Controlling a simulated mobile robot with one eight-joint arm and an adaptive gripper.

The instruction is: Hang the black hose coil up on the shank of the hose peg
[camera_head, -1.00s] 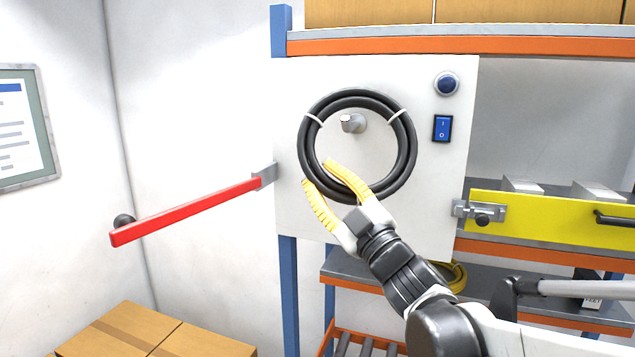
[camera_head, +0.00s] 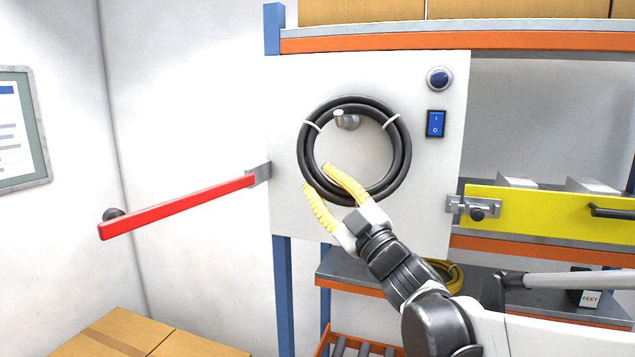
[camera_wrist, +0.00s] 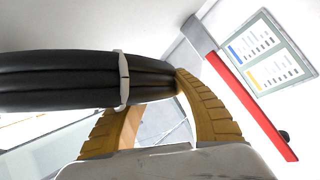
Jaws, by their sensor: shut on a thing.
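The black hose coil (camera_head: 400,155) is an upright ring with white ties, in front of the white panel. My gripper (camera_head: 316,177), with yellow fingers, is shut on its lower left, one finger inside the ring and one outside. The grey hose peg (camera_head: 347,121) shows through the ring, near its top inner edge. The peg's end overlaps the top strands in the picture; I cannot tell whether they touch. In the wrist view the coil (camera_wrist: 60,80) runs to the fingers (camera_wrist: 155,95), with a white tie near them; the peg is not visible there.
The white panel (camera_head: 430,200) carries a blue round button (camera_head: 440,79) and a blue switch (camera_head: 436,124) right of the coil. A red bar (camera_head: 180,207) juts out at left, and a yellow bar (camera_head: 540,214) lies at right. Cardboard boxes (camera_head: 130,335) stand below left.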

